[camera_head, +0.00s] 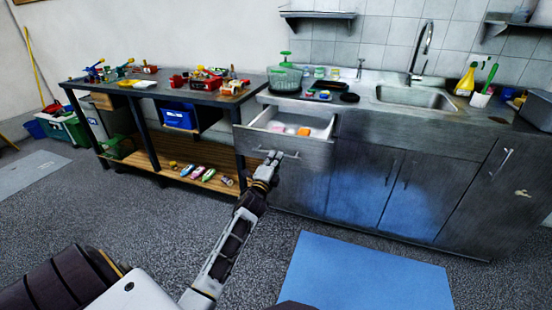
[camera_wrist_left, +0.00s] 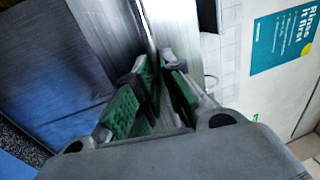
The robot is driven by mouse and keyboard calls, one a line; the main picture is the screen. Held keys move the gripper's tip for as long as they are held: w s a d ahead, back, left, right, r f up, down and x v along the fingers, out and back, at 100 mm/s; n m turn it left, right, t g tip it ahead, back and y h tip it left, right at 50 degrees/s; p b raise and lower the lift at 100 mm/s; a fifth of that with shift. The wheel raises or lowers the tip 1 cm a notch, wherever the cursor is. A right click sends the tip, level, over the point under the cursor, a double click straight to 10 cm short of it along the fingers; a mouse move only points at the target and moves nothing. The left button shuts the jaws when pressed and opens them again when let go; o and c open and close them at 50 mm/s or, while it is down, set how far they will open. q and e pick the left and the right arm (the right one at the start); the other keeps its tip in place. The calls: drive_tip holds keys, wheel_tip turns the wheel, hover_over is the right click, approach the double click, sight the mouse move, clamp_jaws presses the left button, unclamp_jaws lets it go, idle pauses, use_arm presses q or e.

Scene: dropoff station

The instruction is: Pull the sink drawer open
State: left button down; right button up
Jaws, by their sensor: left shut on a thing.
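The sink drawer (camera_head: 310,148) is at the left end of the metal sink cabinet and stands pulled out, with its white inside showing. A white item and an orange item (camera_head: 304,131) lie inside it. My left gripper (camera_head: 272,157) is at the bar handle (camera_head: 292,154) on the drawer front and is shut on it. In the left wrist view, the green-padded fingers (camera_wrist_left: 160,72) are close together against a bright metal face; the handle between them is mostly hidden. My right gripper is not in view.
The sink (camera_head: 418,97) and its tap are on the counter right of the drawer. A dark workbench (camera_head: 165,92) with tools and a blue bin (camera_head: 180,116) stands to the left. A blue mat (camera_head: 365,275) lies on the floor; the grey floor before the cabinet is clear.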

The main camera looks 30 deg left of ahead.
use_arm(q)
drive_tip(key=shift+a+r, duration=0.35)
drive_tip(key=shift+r, duration=0.2)
drive_tip(key=c, duration=1.8)
unclamp_jaws()
drive_tip(key=shift+c, duration=0.2)
drive_tip(key=o, duration=0.3)
drive_tip(key=shift+s, duration=0.2)
drive_tip(key=shift+f, duration=0.1)
drive_tip(key=shift+d+f, duration=0.1)
drive_tip(key=shift+f, duration=0.1)
drive_tip(key=shift+s, duration=0.1)
drive_tip(key=shift+v, duration=5.85)
